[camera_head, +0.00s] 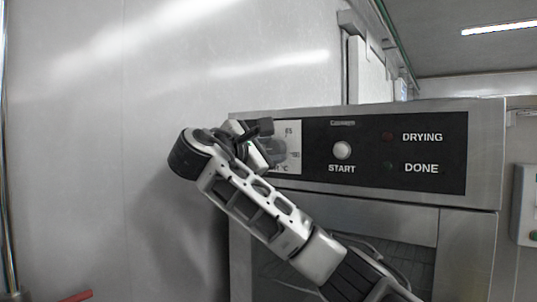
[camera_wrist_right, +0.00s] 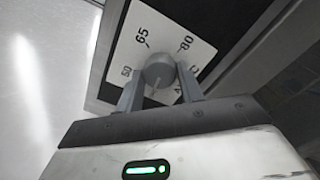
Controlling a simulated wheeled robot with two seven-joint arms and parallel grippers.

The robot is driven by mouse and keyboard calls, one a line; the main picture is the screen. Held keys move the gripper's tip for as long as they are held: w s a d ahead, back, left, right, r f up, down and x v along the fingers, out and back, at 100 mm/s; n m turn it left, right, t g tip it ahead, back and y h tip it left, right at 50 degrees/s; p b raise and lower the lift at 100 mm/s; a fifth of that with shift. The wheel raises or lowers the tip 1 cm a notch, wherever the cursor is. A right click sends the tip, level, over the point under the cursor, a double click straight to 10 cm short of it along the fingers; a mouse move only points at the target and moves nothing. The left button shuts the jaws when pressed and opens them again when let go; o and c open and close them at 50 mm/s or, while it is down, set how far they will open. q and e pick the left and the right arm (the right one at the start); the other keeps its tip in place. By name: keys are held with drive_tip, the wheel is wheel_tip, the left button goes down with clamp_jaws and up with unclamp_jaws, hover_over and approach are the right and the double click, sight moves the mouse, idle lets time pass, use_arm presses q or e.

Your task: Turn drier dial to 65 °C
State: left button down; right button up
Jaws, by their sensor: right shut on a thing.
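The drier (camera_head: 485,150) has a black front panel with a white dial plate (camera_head: 293,133) at its left end. In the right wrist view the grey round dial (camera_wrist_right: 159,69) sits on the white plate (camera_wrist_right: 165,32), which shows 50, 65 and 80. My right gripper (camera_head: 268,143) is at the dial; in the wrist view its two fingers (camera_wrist_right: 160,88) are shut on the dial, one on each side. I cannot tell which number the dial points to. In the head view my gripper hides much of the dial. My left gripper is not in view.
Right of the dial are a white START button (camera_head: 342,150), a dark red DRYING lamp (camera_head: 387,136) and a dark green DONE lamp (camera_head: 388,167). A plain metal wall (camera_head: 100,120) stands at the left. A red piece (camera_head: 76,296) shows at the bottom left edge.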

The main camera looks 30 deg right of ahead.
drive_tip(key=m+b, duration=0.1)
drive_tip(key=m, duration=0.1)
drive_tip(key=shift+f+m, duration=0.2)
drive_tip(key=shift+m, duration=0.2)
drive_tip(key=m+b, duration=0.2)
drive_tip(key=m, duration=0.1)
drive_tip(key=shift+m, duration=0.3)
drive_tip(key=m+b, duration=0.1)
drive_tip(key=m, duration=0.4)
drive_tip(key=shift+b, duration=0.4)
drive_tip(key=m, duration=0.7)
drive_tip(key=shift+m+b, duration=0.3)
drive_tip(key=shift+b, duration=0.05)
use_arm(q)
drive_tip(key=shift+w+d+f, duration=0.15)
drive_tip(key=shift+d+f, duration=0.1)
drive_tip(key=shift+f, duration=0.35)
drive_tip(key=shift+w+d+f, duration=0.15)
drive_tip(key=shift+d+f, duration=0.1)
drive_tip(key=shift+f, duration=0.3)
use_arm(e)
drive_tip(key=m, duration=0.6)
drive_tip(key=shift+m, duration=0.3)
